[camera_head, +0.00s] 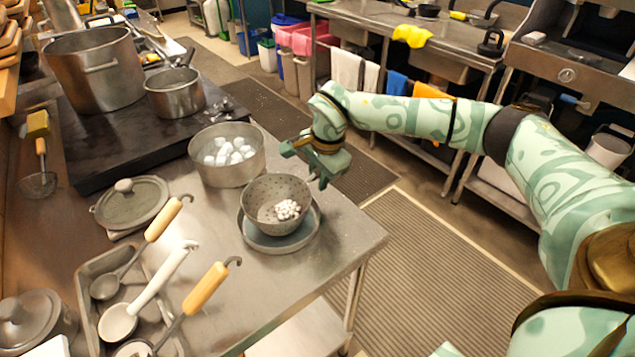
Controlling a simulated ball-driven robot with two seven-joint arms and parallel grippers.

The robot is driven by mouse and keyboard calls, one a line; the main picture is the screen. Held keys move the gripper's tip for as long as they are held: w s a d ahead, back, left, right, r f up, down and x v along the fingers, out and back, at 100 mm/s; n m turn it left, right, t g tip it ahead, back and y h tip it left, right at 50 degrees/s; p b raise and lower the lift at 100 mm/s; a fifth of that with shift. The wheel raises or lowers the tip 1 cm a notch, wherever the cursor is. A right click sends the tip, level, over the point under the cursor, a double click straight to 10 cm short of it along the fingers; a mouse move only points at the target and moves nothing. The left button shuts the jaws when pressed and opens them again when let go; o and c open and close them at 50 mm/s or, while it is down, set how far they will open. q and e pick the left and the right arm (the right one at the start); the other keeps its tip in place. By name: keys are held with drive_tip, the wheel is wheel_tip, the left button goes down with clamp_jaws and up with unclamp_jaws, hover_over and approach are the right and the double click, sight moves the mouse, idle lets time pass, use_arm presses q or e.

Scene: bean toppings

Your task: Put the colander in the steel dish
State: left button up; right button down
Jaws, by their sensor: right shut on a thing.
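The colander (262,191) is a grey perforated bowl with a small heap of white beans inside. It appears upright at the right side of the steel counter. A shallow grey steel dish (279,244) lies directly beneath it, its rim showing around the colander's lower part. I cannot tell whether the colander rests on the dish or hangs just above it. My right gripper (312,176) is at the colander's far right rim and is shut on it. The fingertips are partly hidden. My left gripper is not in view.
A steel pan (228,174) with white lumps stands just behind the colander. A lid (132,205) and a tray (92,292) of ladles lie to the left. Pots (95,75) stand on the dark stove (125,142). The counter's front right is clear up to its edge.

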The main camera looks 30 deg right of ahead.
drive_tip(key=shift+f, duration=0.65)
drive_tip(key=shift+r, duration=0.15)
drive_tip(key=c, duration=1.3)
unclamp_jaws()
drive_tip(key=r+p, duration=0.1)
drive_tip(key=r, duration=0.3)
drive_tip(key=s+r+p, duration=0.1)
drive_tip(key=r, duration=0.3)
drive_tip(key=s+r+p, duration=0.1)
drive_tip(key=r+p, duration=0.1)
drive_tip(key=r, duration=0.1)
drive_tip(key=shift+s+d+r, duration=0.15)
drive_tip(key=shift+r, duration=0.25)
